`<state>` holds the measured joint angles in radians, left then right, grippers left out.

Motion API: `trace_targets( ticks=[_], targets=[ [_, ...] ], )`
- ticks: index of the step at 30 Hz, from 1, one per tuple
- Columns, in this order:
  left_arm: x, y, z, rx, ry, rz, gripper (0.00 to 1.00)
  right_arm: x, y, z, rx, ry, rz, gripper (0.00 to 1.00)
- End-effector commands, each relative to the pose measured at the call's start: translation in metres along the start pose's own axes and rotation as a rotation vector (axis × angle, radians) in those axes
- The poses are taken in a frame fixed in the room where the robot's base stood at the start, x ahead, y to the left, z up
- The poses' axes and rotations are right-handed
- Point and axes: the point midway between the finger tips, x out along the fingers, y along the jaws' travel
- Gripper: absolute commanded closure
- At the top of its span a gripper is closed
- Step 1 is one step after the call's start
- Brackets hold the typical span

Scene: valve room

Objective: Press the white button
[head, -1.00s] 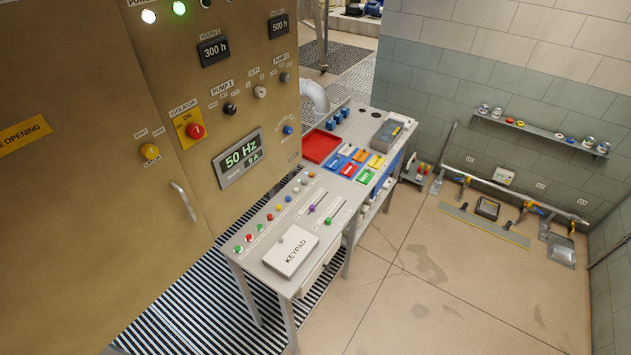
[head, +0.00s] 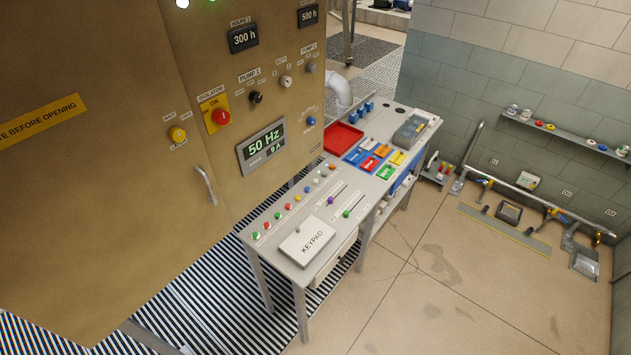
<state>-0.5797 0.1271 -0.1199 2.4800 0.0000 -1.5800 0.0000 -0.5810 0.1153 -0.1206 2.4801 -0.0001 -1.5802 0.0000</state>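A row of small coloured buttons (head: 287,206) runs along the cabinet side of the grey console table (head: 279,257). Nothing covers the row. Neither of my grippers shows in the head view.
A white keypad box (head: 307,242) and two sliders stand beside the buttons. Behind them are a red tray (head: 343,138) and coloured blocks (head: 368,164). A tall brown cabinet (head: 100,180) rises at the left.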

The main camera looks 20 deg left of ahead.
Motion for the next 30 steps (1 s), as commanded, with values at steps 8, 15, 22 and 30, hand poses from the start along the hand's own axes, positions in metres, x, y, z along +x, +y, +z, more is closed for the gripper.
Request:
trace_targets(
  ticks=[8,15,22,30],
  targets=[
    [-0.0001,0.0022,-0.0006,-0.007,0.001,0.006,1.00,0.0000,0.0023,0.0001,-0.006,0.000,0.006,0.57],
    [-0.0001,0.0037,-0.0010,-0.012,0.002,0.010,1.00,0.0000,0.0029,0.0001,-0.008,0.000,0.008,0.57],
    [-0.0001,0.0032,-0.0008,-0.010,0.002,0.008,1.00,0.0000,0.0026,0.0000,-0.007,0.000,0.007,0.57],
    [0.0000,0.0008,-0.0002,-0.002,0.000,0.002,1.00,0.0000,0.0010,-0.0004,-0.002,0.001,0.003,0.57]
  ],
)
